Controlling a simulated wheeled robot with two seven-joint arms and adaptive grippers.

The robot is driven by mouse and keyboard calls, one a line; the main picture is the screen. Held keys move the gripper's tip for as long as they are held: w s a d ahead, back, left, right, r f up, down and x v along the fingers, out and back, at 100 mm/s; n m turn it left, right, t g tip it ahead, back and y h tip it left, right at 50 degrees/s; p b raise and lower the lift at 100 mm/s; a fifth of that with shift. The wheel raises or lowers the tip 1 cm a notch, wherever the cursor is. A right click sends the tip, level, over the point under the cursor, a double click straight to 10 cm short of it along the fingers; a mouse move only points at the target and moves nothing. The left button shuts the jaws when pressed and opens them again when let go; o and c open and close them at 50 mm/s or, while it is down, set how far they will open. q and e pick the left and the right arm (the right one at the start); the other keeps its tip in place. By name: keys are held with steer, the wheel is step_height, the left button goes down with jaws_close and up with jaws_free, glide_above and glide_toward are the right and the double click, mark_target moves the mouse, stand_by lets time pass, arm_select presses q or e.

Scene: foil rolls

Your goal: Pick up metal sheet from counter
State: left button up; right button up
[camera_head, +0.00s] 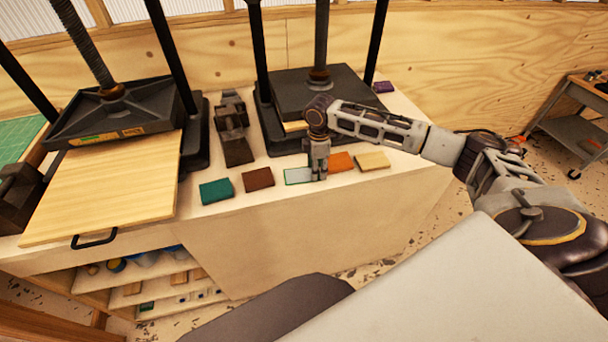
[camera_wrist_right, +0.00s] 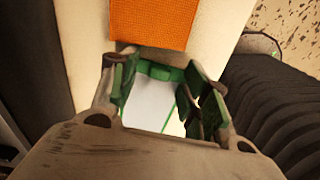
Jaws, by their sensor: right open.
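The metal sheet (camera_head: 297,176) is a small pale rectangle with a green edge, lying flat on the counter (camera_head: 238,212) near its front edge. My right gripper (camera_head: 319,177) points down over the right end of the sheet and hides part of it. In the right wrist view the sheet (camera_wrist_right: 148,104) shows pale between the two green-padded fingers of the right gripper (camera_wrist_right: 162,88), which stand apart. I cannot tell whether the fingertips touch the sheet or the counter. My left gripper is not in view.
An orange block (camera_head: 341,162) lies close to the right of the gripper, with a tan block (camera_head: 373,161) beyond it. A brown block (camera_head: 258,179) and a teal block (camera_head: 217,191) lie to the left. Black presses (camera_head: 318,92) stand behind.

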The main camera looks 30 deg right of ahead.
steer(key=shift+c, duration=0.4)
jaws_close()
stand_by(0.4)
step_height(320, 180, up, 10)
stand_by(0.6)
stand_by(0.4)
